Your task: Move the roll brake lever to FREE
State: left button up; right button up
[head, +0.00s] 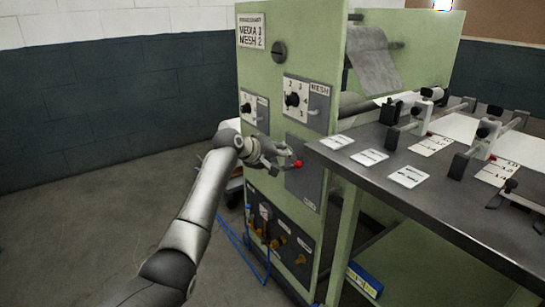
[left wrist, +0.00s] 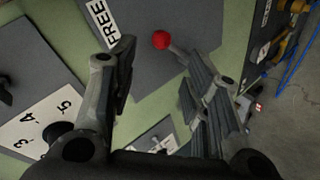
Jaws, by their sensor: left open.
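The roll brake lever has a red ball knob (head: 298,163) and sits on a grey plate (head: 304,187) on the front of the green machine. In the left wrist view the red knob (left wrist: 161,40) shows on a short stem that runs right, partly hidden by a finger. A white FREE label (left wrist: 103,20) is left of the knob there. My left gripper (head: 289,157) is at the lever, with its fingers (left wrist: 158,62) apart. The knob appears between and just beyond the fingertips. I cannot tell whether a finger touches the stem. My right gripper is not in view.
A MESH dial (head: 293,100) is above the lever plate. A lower panel with brass fittings (head: 273,240) and blue hoses is below. A metal table (head: 440,222) with cards and clamps juts out on the right, close to the lever. The floor on the left is clear.

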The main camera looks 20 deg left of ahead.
pick_arm(q)
jog(key=v, duration=0.4)
jog(key=shift+s+r, duration=0.1)
jog(key=shift+s, duration=0.1)
dwell(0.3)
